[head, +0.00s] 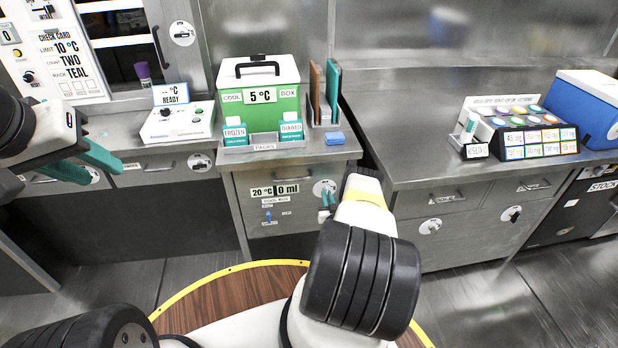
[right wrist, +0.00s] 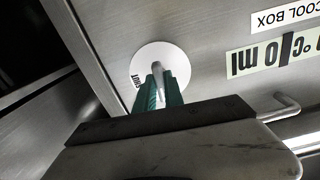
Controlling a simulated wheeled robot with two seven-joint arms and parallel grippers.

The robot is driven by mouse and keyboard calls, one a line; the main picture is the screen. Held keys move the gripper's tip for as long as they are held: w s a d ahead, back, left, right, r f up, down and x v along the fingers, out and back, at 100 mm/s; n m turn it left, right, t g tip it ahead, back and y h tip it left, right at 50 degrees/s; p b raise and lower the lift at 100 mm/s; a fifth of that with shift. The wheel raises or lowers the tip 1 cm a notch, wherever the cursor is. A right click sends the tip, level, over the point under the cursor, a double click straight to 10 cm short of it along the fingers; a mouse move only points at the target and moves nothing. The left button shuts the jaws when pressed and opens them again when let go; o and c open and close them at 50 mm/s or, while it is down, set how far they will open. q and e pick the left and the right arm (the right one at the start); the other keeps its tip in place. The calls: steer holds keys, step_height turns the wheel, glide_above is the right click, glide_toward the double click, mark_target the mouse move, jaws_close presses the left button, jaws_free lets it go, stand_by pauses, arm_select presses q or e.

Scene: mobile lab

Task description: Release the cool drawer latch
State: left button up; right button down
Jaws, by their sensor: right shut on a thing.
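The cool drawer front (head: 270,215) is the grey panel under the green cool box, with a "20 °C 0 ml" label. Its round white latch plate (head: 325,187) is at the upper right and also shows in the right wrist view (right wrist: 145,62). A light grey latch knob (right wrist: 158,72) stands out from the plate. My right gripper (right wrist: 160,90) is shut on the knob, its teal fingers on either side; it also shows in the head view (head: 327,205). My left gripper (head: 110,163) is over the left counter, away from the drawer; its finger gap is unclear.
A drawer handle bar (right wrist: 285,108) juts out near my right gripper. A counter with several drawers (head: 450,222) is to the right.

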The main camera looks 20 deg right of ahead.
steer(key=shift+n, duration=0.5)
steer(key=c, duration=1.4)
jaws_free()
steer(key=shift+c, duration=0.2)
steer(key=v, duration=0.7)
steer(key=shift+s, duration=0.4)
